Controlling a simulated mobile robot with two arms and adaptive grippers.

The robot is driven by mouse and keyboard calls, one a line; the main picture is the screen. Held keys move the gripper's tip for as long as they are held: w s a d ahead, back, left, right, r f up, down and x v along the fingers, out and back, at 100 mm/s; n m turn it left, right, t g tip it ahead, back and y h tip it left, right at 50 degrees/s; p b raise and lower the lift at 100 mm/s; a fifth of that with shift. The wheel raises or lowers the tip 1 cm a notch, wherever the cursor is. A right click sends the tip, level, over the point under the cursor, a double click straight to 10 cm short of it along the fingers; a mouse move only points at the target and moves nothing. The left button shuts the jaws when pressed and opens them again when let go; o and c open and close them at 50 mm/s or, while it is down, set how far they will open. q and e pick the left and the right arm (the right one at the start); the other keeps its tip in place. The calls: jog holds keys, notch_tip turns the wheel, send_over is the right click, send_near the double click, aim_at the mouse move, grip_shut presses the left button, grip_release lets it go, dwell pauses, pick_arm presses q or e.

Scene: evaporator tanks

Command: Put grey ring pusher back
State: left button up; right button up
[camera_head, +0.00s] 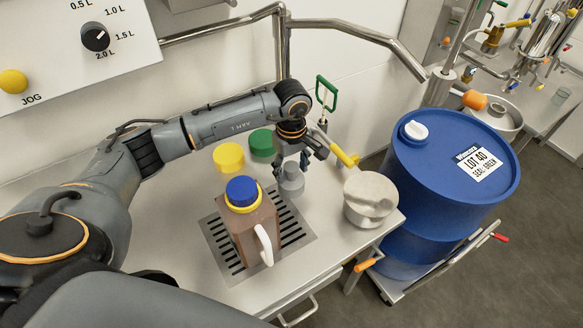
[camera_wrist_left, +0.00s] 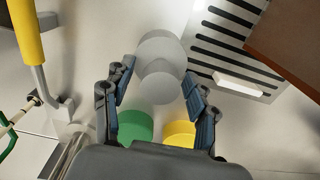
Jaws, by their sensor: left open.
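The grey ring pusher (camera_head: 291,180), a stepped round grey piece, stands on the metal worktop behind the jug and beside the drain grate. In the left wrist view the pusher (camera_wrist_left: 160,52) shows as overlapping grey discs between and beyond the fingertips. My left gripper (camera_head: 304,155) is over it, fingers pointing down. In the left wrist view the gripper (camera_wrist_left: 158,88) is open, with a finger on either side of the pusher's near end and visible gaps. Contact cannot be told. My right gripper is not in view.
A brown jug (camera_head: 252,225) with a blue cap stands on the drain grate (camera_head: 222,245). Yellow (camera_head: 228,157) and green (camera_head: 262,143) caps stand behind. A yellow-handled lever (camera_head: 343,155) is close to the gripper.

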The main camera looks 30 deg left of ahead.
pick_arm(q)
jog(key=shift+r, duration=0.6)
notch_tip(320, 180, up, 11)
jog(key=b, duration=0.1)
jog(key=shift+d, duration=0.1)
